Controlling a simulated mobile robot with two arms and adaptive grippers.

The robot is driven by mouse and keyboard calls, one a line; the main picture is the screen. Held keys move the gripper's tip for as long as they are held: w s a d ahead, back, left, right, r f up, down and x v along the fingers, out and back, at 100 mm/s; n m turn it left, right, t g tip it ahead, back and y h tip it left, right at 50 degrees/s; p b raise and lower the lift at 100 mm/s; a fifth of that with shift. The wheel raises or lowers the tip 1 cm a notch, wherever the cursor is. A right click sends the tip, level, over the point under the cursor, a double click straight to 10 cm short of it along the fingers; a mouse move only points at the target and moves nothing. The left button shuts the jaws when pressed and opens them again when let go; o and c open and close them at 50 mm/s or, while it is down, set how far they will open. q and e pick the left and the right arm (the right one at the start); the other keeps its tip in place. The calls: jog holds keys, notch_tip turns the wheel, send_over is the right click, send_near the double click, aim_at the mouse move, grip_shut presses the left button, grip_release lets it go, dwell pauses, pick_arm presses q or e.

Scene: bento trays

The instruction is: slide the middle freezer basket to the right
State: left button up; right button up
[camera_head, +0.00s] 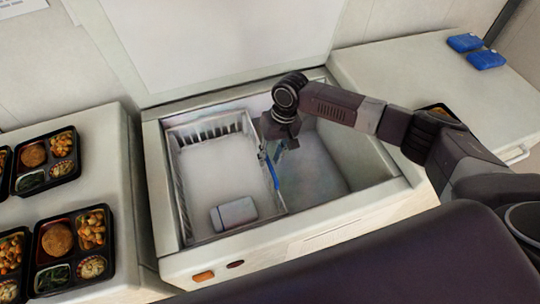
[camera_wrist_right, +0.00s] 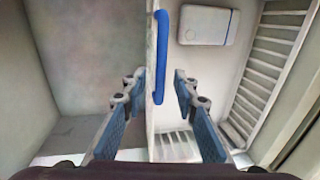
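The white freezer basket (camera_head: 186,130) sits in the left part of the open chest freezer (camera_head: 155,150). A blue handle (camera_head: 272,172) runs along the top of its right wall; in the right wrist view the handle (camera_wrist_right: 160,50) stands upright in the picture. My right gripper (camera_head: 277,150) is at this wall, pointing down. In the wrist view its fingers (camera_wrist_right: 159,78) are apart, one on each side of the wall and handle, with gaps visible. A pale box (camera_head: 234,213) lies on the basket's floor. My left gripper is not in view.
The freezer's right part is empty. Its raised lid (camera_head: 225,40) stands behind. Several bento trays (camera_head: 72,248) lie on the left counter. Two blue packs (camera_head: 486,60) lie on the right counter, where a dark tray is partly hidden by my arm.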

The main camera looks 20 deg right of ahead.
jog(key=shift+f, duration=0.1)
grip_shut()
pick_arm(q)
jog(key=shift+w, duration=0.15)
pick_arm(e)
jog(key=shift+d, duration=0.1)
